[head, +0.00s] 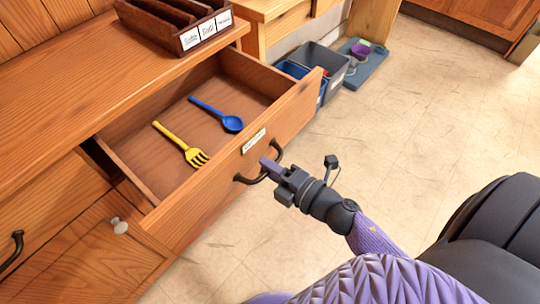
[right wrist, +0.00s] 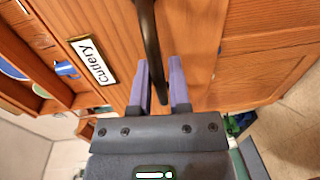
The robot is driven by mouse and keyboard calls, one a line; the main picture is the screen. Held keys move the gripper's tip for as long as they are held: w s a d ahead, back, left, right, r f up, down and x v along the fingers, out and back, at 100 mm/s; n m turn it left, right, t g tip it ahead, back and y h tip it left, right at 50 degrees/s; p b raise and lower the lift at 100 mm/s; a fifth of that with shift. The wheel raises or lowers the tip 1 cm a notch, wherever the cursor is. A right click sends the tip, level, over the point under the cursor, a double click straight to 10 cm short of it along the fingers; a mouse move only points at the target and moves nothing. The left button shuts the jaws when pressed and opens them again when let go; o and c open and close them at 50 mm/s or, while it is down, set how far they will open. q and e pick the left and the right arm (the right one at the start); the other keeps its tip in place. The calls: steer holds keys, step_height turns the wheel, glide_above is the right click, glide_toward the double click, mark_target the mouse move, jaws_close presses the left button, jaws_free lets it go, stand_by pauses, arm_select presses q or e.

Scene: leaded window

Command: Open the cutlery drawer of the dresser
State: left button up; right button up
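The cutlery drawer (head: 222,178) of the dresser (head: 75,85) stands pulled well out. A yellow fork (head: 180,143) and a blue spoon (head: 216,114) lie inside it. Its front carries a label and a dark bow handle (head: 276,152). The label reads "Cutlery" in the right wrist view (right wrist: 92,61). My right gripper (head: 268,166) is at the middle of the handle. My left gripper is not in view.
A wooden cutlery box (head: 178,22) with labels stands on the dresser top. A cupboard door with a pale knob (head: 119,226) is below left. Grey and blue bins (head: 325,62) stand on the floor behind the drawer. The floor to the right is mostly clear.

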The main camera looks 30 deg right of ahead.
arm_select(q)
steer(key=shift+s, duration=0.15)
arm_select(e)
steer(key=shift+o, duration=1.4)
arm_select(q)
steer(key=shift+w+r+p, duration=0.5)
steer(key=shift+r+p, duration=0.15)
steer(key=shift+p, duration=0.05)
arm_select(e)
steer(key=v, duration=1)
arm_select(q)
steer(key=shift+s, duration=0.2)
